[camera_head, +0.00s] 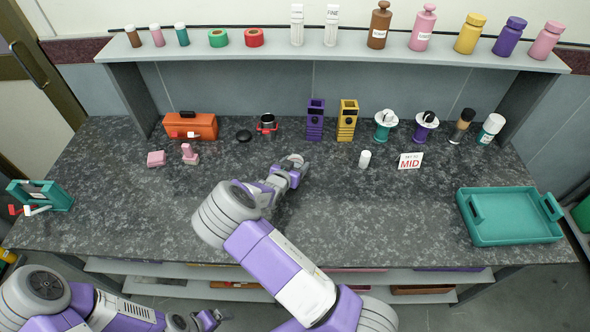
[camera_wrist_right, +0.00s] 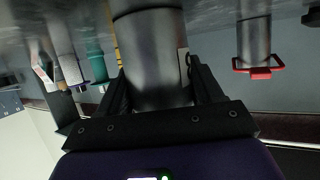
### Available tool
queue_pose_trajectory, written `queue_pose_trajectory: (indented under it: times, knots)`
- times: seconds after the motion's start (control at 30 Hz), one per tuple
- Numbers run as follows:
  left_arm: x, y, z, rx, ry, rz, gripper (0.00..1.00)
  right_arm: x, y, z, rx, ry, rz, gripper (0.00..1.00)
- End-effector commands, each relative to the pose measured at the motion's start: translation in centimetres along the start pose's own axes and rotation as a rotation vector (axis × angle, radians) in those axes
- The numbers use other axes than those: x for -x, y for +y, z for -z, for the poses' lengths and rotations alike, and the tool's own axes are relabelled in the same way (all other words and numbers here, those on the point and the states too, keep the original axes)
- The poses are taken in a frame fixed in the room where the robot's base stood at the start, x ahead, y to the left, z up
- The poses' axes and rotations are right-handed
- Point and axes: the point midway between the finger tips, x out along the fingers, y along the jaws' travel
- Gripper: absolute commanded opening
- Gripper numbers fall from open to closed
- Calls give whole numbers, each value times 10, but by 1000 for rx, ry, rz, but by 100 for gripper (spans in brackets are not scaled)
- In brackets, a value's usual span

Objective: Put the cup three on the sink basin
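My right gripper (camera_head: 292,168) is over the middle of the counter, its two fingers on either side of a grey metal cup. The cup (camera_wrist_right: 152,60) fills the space between the fingers in the right wrist view and appears gripped; no label is readable. In the head view the cup is mostly hidden by the gripper. I cannot tell whether its base touches the counter. A teal tray-like basin (camera_head: 464,208) with two handles lies empty at the right; I cannot tell whether it is the sink basin. My left gripper (camera_head: 210,318) is low at the front edge, its opening unclear.
A metal cup with a red band (camera_head: 267,124) stands behind my right gripper and also shows in the wrist view (camera_wrist_right: 256,45). Clear counter lies before the teal basin.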

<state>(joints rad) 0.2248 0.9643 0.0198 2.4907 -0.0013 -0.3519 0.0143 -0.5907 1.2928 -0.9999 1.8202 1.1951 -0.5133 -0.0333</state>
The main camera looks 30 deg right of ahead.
Motion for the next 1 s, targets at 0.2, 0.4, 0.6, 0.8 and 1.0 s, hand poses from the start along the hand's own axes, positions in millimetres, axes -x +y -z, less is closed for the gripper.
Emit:
queue_pose_trajectory:
  times: [0.2, 0.4, 0.6, 0.8, 1.0]
  knots:
    - [0, 0, 0, 0, 0, 0, 91, 0, 0, 0, 0, 0, 0, 28]
    - [0, 0, 0, 0, 0, 0, 91, 0, 0, 1, -1, 2, 0, 23]
    - [1, 0, 0, 0, 0, 0, 91, 1, 0, 3, -1, 2, 0, 23]
    - [4, 1, 0, 0, 0, 0, 91, 5, -1, 13, -3, 3, 1, 23]
    - [9, 3, 0, 0, 0, 0, 91, 12, 0, 30, -4, 2, 0, 23]
